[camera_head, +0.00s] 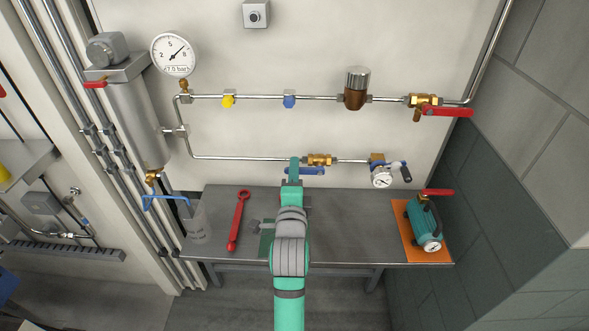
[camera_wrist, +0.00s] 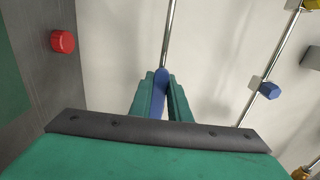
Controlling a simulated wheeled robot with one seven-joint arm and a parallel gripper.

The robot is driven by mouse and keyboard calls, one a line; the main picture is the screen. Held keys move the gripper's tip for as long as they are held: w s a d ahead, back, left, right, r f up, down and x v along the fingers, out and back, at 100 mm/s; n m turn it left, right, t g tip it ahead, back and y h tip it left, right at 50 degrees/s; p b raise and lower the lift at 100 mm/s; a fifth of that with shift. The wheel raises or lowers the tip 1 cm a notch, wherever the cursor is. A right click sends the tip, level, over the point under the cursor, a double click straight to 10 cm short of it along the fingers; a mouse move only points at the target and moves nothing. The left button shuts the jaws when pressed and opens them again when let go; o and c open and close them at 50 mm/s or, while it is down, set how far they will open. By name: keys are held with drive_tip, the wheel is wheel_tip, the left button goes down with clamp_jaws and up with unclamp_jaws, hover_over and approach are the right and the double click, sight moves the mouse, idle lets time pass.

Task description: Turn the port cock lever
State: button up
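A brass valve (camera_head: 319,159) with a blue lever (camera_head: 313,171) sits on the lower pipe, above the bench. I cannot tell for sure whether this is the port cock. My gripper (camera_head: 294,166) is at the left end of this lever. In the wrist view, the two green fingers of my gripper (camera_wrist: 161,92) flank the blue lever (camera_wrist: 160,88) closely on both sides, with no clear gap. The lever's far part is hidden by the fingers. Another brass valve with a red lever (camera_head: 446,112) sits on the upper pipe at right.
A small gauge with a black lever (camera_head: 383,179) is right of the blue lever. On the grey bench (camera_head: 340,225) are a red wrench (camera_head: 238,220), a clear beaker (camera_head: 199,224) and a teal pump (camera_head: 424,222). A blue cap (camera_head: 289,101) hangs on the upper pipe.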

drive_tip(key=o, duration=0.5)
drive_tip(key=shift+d, duration=0.1)
drive_tip(key=shift+c, duration=0.2)
drive_tip(key=shift+s, duration=0.2)
drive_tip(key=shift+s, duration=0.8)
drive_tip(key=s, duration=0.6)
idle(0.4)
